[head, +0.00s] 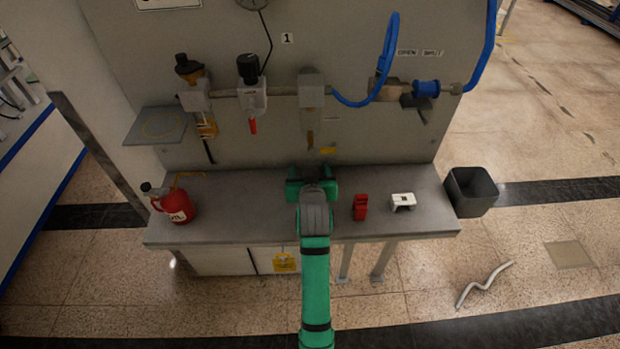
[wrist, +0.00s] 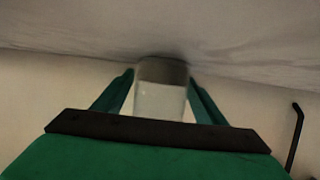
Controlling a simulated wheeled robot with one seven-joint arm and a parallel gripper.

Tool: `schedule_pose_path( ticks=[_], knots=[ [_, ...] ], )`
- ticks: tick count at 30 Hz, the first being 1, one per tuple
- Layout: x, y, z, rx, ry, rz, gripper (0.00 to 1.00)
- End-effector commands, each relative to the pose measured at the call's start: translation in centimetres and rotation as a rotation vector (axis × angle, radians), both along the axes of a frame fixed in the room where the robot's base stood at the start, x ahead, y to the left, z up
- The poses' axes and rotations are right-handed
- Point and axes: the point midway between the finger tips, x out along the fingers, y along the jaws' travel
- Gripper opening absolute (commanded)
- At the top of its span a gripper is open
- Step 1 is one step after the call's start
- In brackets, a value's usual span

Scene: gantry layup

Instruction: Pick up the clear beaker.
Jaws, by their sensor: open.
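The clear beaker (wrist: 161,88) shows in the wrist view as a pale, see-through vessel. It stands between the two green fingers of my gripper (wrist: 160,92), one finger on each side. The fingers are open, and I cannot tell whether either one touches it. In the head view my gripper (head: 312,182) is over the middle of the grey bench, near the back panel. My arm and gripper hide the beaker in that view.
On the bench (head: 250,220) a red can (head: 178,206) stands at left. A red object (head: 360,207) and a white object (head: 403,202) lie right of my gripper. Valves and a blue hose (head: 388,50) hang on the panel. A dark bin (head: 472,191) stands right.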

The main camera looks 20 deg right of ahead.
Motion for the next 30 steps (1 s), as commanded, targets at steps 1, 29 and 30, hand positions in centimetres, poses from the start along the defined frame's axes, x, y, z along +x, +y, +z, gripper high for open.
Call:
schedule_pose_path(
  ticks=[1, 29, 30],
  knots=[
    [0.1, 0.0, 0.0, 0.0, 0.0, 0.0, 0.65],
    [0.1, -0.1, 1.9, -0.001, -0.002, 0.0, 0.18],
    [0.1, -0.1, 2.5, -0.001, -0.003, -0.001, 0.18]
  ],
)
